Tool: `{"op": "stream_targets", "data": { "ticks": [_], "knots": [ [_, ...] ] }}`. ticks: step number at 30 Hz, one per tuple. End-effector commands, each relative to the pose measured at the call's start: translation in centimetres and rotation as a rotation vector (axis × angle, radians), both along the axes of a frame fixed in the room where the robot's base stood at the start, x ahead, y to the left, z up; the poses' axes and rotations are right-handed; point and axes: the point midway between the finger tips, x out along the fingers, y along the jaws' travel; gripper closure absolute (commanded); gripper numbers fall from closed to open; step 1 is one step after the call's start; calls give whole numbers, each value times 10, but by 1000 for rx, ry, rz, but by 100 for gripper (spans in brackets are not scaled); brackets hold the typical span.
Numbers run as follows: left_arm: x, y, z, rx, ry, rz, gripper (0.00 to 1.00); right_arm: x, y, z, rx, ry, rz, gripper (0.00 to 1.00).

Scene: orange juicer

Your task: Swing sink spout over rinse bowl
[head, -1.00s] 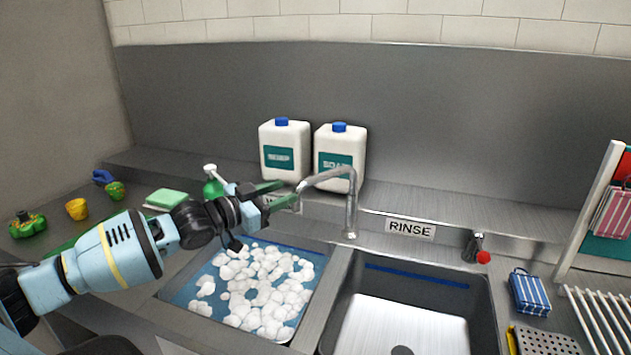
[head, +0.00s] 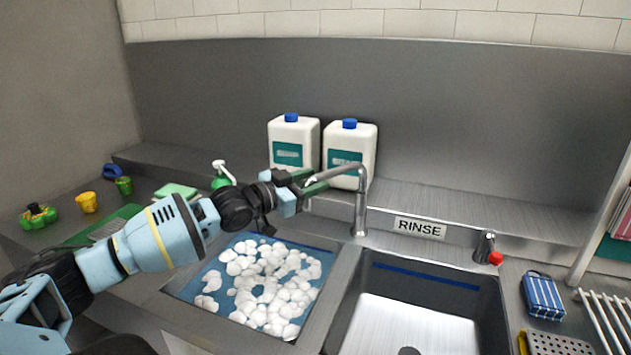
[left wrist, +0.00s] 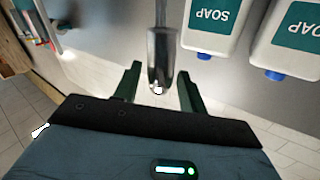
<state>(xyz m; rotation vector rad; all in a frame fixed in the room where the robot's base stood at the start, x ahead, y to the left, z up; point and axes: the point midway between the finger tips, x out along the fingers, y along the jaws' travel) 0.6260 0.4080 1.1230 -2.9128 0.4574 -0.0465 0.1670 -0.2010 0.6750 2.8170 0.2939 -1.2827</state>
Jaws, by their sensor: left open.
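The chrome sink spout (head: 361,205) stands on the ledge behind the two basins, its arm bent over to the left, toward the suds side. The rinse bowl (head: 405,320) is the empty steel basin at the lower right, below the RINSE label (head: 420,228). My left gripper (head: 314,183) is at the free end of the spout, fingers open. In the left wrist view the spout's end (left wrist: 160,65) hangs between the two open dark green fingers (left wrist: 160,80), with gaps on both sides. My right gripper is not in view.
Two white soap jugs (head: 350,150) stand close behind the spout. The left basin holds white suds (head: 265,285). A red-tipped tap (head: 486,247), a striped blue box (head: 543,296) and a white rack (head: 605,320) are at the right. A green spray bottle (head: 222,174) stands behind my arm.

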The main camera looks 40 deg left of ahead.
Motion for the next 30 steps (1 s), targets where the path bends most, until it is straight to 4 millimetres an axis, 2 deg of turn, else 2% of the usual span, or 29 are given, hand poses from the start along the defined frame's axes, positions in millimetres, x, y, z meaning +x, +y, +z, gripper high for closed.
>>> {"op": "stream_targets", "data": {
  "ticks": [6,17,26,30],
  "knots": [
    [11,-3,1,2,-1,0,59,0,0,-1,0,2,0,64],
    [12,-4,0,2,0,0,60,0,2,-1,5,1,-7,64],
    [12,-4,0,2,0,0,99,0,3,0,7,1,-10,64],
    [12,-4,0,2,0,0,100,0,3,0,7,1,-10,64]
  ]
}}
